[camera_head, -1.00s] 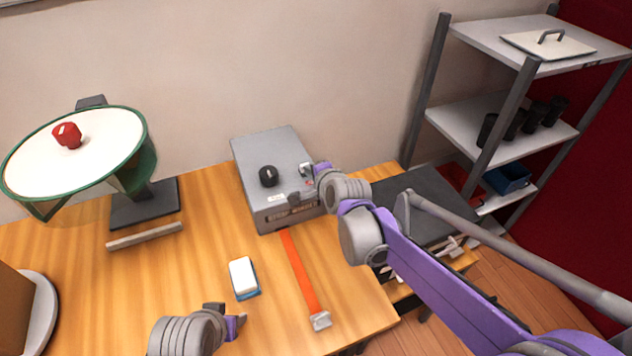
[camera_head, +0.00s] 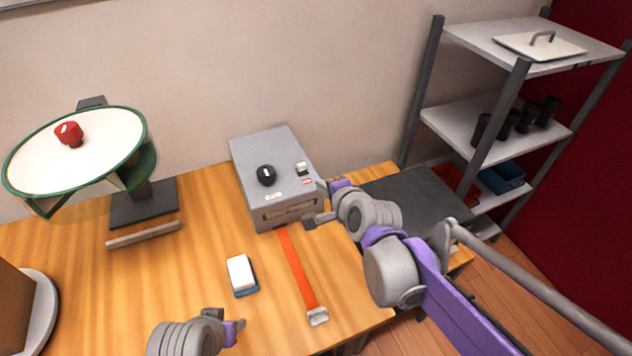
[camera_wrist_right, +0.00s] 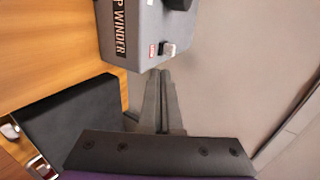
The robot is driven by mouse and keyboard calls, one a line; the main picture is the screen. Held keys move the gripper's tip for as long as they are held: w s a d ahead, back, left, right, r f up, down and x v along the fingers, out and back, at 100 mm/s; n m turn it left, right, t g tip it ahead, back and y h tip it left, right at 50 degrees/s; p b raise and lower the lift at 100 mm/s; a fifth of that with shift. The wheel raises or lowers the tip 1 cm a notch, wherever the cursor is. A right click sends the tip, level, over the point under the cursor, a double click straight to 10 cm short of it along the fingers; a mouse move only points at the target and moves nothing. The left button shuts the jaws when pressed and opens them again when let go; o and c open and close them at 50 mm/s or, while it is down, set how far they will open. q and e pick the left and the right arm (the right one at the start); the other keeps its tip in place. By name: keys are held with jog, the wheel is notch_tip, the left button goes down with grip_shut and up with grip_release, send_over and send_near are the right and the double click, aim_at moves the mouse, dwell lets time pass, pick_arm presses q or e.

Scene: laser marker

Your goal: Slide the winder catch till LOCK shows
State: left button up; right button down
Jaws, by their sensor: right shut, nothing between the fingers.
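The winder (camera_head: 250,155) is a grey box on the wooden table against the wall, with a black knob (camera_head: 266,175) on top. Its pale catch (camera_head: 302,168) sits near the right edge with a red label (camera_head: 307,181) beside it. In the right wrist view the catch (camera_wrist_right: 167,48) and the red label (camera_wrist_right: 152,50) both show; the lettering is too small to read. My right gripper (camera_head: 314,206) is shut and empty just off the winder's front right corner, apart from the catch. My left gripper (camera_head: 229,322) is low over the table's front; its jaw opening is unclear.
An orange strap (camera_head: 297,270) runs from the winder's front to a metal end. A white and blue block (camera_head: 242,274) lies left of it. A round green-rimmed stand (camera_head: 80,165) is at left. A dark flat panel (camera_head: 425,205) and a shelf rack (camera_head: 490,125) are at right.

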jog(key=v, duration=0.2)
jog(key=shift+s+d+r, duration=0.1)
jog(key=shift+s+r, duration=0.1)
jog(key=shift+s, duration=0.15)
jog(key=s+d+f+n+g+h, duration=0.1)
jog(key=s+d+f+n, duration=0.3)
jog(key=s, duration=0.4)
jog(key=s+d+f+n+g+h, duration=0.2)
jog(key=s+d+f+n, duration=0.2)
jog(key=s, duration=0.4)
jog(key=s+d+f+n+g+h, duration=0.1)
jog(key=s+d+f+n+g, duration=0.1)
jog(key=s+d+f+n, duration=0.3)
jog(key=s+d, duration=0.2)
jog(key=s, duration=0.1)
jog(key=shift+g+h, duration=0.3)
jog(key=shift+s+a+f, duration=0.1)
